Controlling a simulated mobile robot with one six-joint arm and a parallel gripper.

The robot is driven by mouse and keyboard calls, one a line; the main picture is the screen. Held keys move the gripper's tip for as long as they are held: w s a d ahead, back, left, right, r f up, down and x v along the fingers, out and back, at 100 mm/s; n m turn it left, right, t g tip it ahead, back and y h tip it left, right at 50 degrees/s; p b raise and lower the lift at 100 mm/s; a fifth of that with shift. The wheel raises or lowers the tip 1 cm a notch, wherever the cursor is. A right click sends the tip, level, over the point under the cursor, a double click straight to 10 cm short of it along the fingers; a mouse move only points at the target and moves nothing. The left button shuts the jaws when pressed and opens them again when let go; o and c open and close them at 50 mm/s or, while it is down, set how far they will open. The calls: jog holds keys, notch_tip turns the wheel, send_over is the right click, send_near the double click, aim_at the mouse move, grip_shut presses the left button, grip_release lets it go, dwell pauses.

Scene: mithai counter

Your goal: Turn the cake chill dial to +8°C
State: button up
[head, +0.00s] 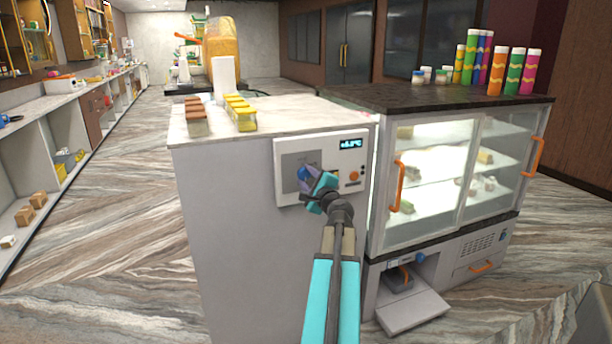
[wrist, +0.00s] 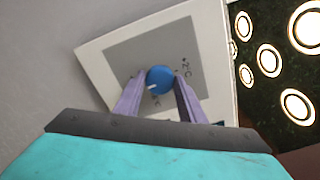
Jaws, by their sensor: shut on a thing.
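The cake chill dial (wrist: 159,79) is a round blue knob with a pale pointer mark. It sits on a grey square of a white control panel (wrist: 110,48), with small temperature marks around it, one reading about +2°C. In the head view the dial (head: 304,173) shows partly behind my gripper (head: 318,186). The panel (head: 283,150) has a small lit display (head: 351,144), whose digits are too small to read surely, and an orange knob (head: 353,176). In the wrist view my gripper (wrist: 160,88) has its purple fingers shut on either side of the dial.
A glass display case (head: 430,170) with orange handles stands right of the panel. Below it a flap (head: 413,312) hangs open. Boxes of sweets (head: 240,112) lie on the counter top. Colourful tubes (head: 513,72) stand on the case. The floor at left is clear.

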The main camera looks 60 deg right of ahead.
jog(key=shift+w+r+m, duration=0.15)
jog(key=shift+r+m, duration=0.05)
jog(key=shift+m, duration=0.1)
jog(key=o, duration=1)
jog(key=shift+o, duration=0.2)
jog(key=shift+f, duration=0.1)
jog(key=shift+s+a+f, duration=0.1)
jog(key=shift+s+a, duration=0.2)
jog(key=shift+s, duration=0.15)
jog(key=b+v, duration=0.2)
jog(key=v, duration=0.5)
jog(key=shift+s+a+b, duration=0.25)
jog(key=shift+s+b, duration=0.05)
jog(key=shift+b, duration=0.05)
